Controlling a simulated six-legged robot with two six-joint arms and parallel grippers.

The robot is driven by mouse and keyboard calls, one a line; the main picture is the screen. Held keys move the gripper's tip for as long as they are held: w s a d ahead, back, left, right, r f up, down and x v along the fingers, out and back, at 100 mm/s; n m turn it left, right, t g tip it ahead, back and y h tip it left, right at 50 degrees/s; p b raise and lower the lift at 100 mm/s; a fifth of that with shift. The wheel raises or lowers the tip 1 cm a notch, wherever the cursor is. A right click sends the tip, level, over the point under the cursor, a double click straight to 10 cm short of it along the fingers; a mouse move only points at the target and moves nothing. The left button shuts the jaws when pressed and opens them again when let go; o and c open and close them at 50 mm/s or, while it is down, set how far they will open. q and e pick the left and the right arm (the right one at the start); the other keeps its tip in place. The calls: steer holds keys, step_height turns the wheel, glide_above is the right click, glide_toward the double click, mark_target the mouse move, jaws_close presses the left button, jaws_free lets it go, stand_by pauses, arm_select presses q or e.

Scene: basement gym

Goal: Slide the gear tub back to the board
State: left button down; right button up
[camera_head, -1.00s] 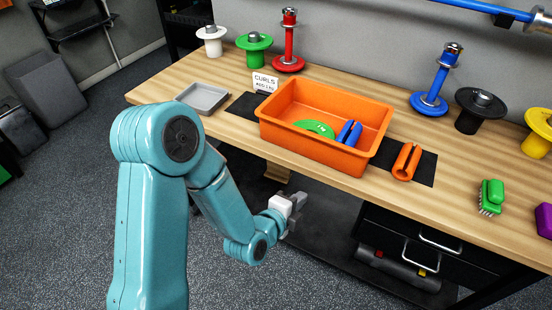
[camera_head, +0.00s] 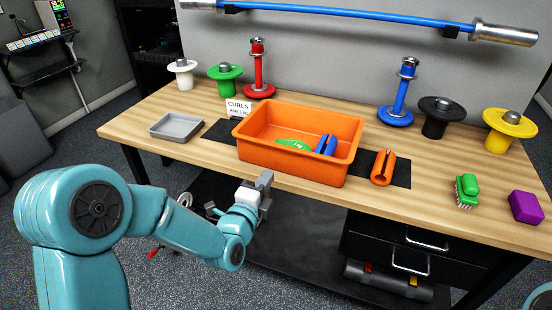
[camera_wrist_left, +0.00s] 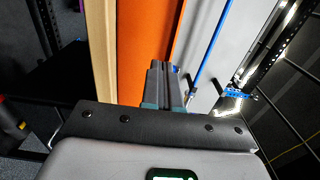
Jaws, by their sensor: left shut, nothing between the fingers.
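The orange gear tub (camera_head: 290,162) stands on a dark mat (camera_head: 220,131) on the wooden bench. It holds a green disc piece (camera_head: 293,145) and a blue clip piece (camera_head: 326,145). A grey upright board (camera_head: 320,60) rises behind the bench, with bare wood between it and the tub. My left gripper (camera_head: 265,180) is shut and empty, just in front of the tub's front wall near the bench's front edge. In the left wrist view its fingertips (camera_wrist_left: 163,75) point toward the orange wall; I cannot tell whether they touch it. My right gripper is out of view.
A grey tray (camera_head: 176,126) lies left of the tub and an orange clip (camera_head: 383,167) lies right of it. Several coloured weight stands line the back. A green brush (camera_head: 467,190) and purple block (camera_head: 525,207) lie right.

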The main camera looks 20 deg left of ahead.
mark_target(282, 154)
arm_select(q)
steer(key=w+p, duration=0.1)
steer(key=w, duration=0.6)
steer(key=shift+w+p, duration=0.3)
steer(key=shift+w+f, duration=0.15)
steer(key=shift+w, duration=0.35)
steer(key=shift+s, duration=0.1)
